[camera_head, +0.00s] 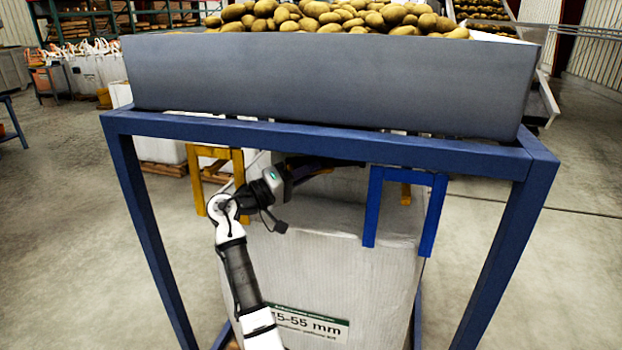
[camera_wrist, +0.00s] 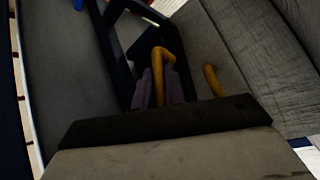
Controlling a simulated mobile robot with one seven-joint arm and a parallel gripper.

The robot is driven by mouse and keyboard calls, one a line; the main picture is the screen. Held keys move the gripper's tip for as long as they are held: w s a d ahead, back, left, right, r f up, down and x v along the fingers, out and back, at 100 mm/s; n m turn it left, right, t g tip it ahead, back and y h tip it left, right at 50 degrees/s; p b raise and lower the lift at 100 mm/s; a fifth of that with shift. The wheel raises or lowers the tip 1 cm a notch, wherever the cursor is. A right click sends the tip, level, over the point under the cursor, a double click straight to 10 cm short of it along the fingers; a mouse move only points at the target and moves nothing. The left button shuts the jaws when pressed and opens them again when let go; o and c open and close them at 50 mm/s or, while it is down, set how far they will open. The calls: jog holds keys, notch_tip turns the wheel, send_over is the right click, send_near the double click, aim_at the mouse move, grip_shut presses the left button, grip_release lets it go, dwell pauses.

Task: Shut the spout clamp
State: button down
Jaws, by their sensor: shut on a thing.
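The spout clamp shows in the wrist view as a bent yellow handle (camera_wrist: 163,58) beside a dark bar. A second short yellow piece (camera_wrist: 213,80) sticks up to its right. My gripper (camera_wrist: 159,92) has its two greyish fingers on either side of the yellow handle and is shut on it. In the head view my gripper (camera_head: 305,168) reaches under the hopper, above the big white bag, and its fingertips are hard to make out. The clamp itself is mostly hidden there by the hopper's blue frame and my arm.
A grey hopper (camera_head: 330,82) heaped with potatoes (camera_head: 330,17) rests on a blue frame (camera_head: 330,138) over my arm. A white bulk bag (camera_head: 330,255) stands beneath it. Open floor lies left and right.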

jog(key=shift+w+g, duration=0.25)
jog(key=shift+g, duration=0.05)
jog(key=c, duration=1.5)
grip_release()
jog(key=shift+o, duration=0.2)
jog(key=b+v, duration=0.1)
jog(key=v, duration=1.3)
jog(key=shift+f, duration=0.2)
jog(key=shift+w, duration=0.15)
